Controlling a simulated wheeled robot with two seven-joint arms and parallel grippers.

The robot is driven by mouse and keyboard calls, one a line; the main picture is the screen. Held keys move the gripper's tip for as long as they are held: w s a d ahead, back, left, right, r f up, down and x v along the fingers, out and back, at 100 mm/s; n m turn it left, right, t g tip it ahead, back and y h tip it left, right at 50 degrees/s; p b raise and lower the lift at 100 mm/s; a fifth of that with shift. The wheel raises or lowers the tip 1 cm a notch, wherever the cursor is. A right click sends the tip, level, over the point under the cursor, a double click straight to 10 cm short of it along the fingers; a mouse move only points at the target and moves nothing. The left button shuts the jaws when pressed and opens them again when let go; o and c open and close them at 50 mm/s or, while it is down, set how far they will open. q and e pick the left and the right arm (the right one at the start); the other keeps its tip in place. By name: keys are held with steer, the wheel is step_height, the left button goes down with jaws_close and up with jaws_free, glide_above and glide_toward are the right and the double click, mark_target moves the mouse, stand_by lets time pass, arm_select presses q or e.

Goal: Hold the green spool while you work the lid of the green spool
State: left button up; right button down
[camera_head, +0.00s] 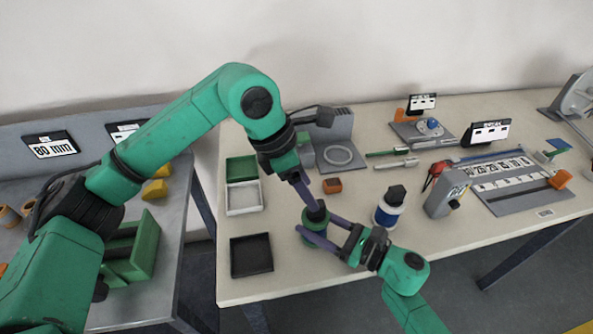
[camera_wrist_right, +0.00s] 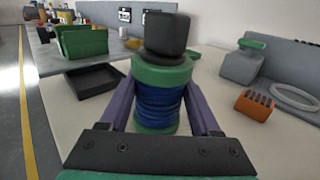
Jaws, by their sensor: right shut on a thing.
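The green spool (camera_head: 310,238) stands on the beige table, with green flanges and a blue winding in the right wrist view (camera_wrist_right: 158,105). Its lid (camera_wrist_right: 166,36) is a dark block on top, seen in the head view (camera_head: 316,212) as a dark cap. My right gripper (camera_head: 320,226) comes from the lower right and is shut on the spool, one purple finger on each side. My left gripper (camera_head: 306,191) points down from above, its fingertips a little above and left of the lid. It seems apart from the lid; its fingers overlap, so their opening is unclear.
A blue and white spool (camera_head: 387,212) with a dark top stands close on the right. A black tray (camera_head: 251,255) lies to the left. An orange block (camera_head: 332,185) and a grey fixture (camera_head: 338,154) are behind. Table between tray and spool is clear.

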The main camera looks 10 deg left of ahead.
arm_select(q)
steer(key=x, duration=0.6)
steer(key=shift+f, duration=0.15)
jaws_close()
steer(key=shift+r, duration=3.85)
arm_select(e)
jaws_free()
